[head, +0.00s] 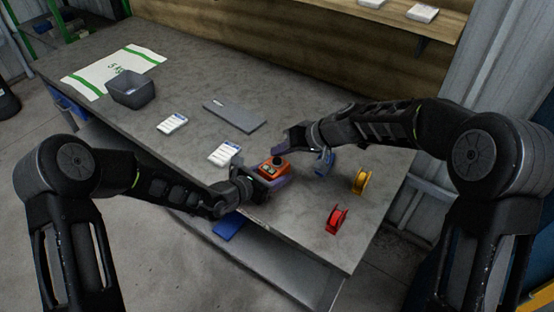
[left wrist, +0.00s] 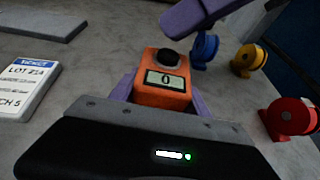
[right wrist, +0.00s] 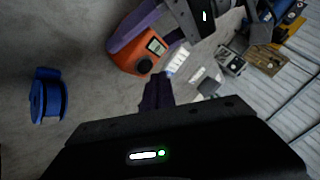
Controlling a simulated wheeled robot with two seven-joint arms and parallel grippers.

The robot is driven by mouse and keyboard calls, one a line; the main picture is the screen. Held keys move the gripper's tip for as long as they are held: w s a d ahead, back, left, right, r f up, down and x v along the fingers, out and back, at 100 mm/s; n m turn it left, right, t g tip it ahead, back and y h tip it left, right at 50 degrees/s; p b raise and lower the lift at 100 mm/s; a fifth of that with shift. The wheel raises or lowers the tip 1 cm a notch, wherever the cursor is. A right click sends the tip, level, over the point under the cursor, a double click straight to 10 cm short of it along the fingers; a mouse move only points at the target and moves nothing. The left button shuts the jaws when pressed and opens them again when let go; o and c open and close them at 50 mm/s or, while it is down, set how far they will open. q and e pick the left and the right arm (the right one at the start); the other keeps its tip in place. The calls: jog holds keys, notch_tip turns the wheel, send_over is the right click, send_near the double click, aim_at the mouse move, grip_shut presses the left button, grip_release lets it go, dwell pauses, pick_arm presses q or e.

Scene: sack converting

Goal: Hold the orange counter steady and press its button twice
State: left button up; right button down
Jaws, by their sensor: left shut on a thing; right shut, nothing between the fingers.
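The orange counter (head: 272,168) stands on the grey table near its front edge, with a black button on top. In the left wrist view the counter (left wrist: 163,98) shows a display reading 0. My left gripper (head: 268,174) is shut on the counter, a finger on each side. My right gripper (head: 283,143) is shut and empty, above and just behind the counter. In the left wrist view its purple fingers (left wrist: 195,14) are above and to the right of the button. The right wrist view shows the button (right wrist: 145,66) apart from the right fingertips (right wrist: 158,92).
Blue (head: 325,161), yellow (head: 361,181) and red (head: 337,219) tape rolls stand right of the counter. Label pads (head: 223,154), a grey plate (head: 235,115), a grey bin (head: 130,90) and a white sack (head: 115,70) lie to the left. The front right table corner is clear.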

aim_at(280, 161)
jog(key=shift+f, duration=0.1)
dwell(0.4)
jog(key=shift+f, duration=0.35)
jog(key=shift+f, duration=0.55)
dwell(0.9)
jog(key=shift+r, duration=0.95)
jog(key=shift+r, duration=2.55)
dwell(0.6)
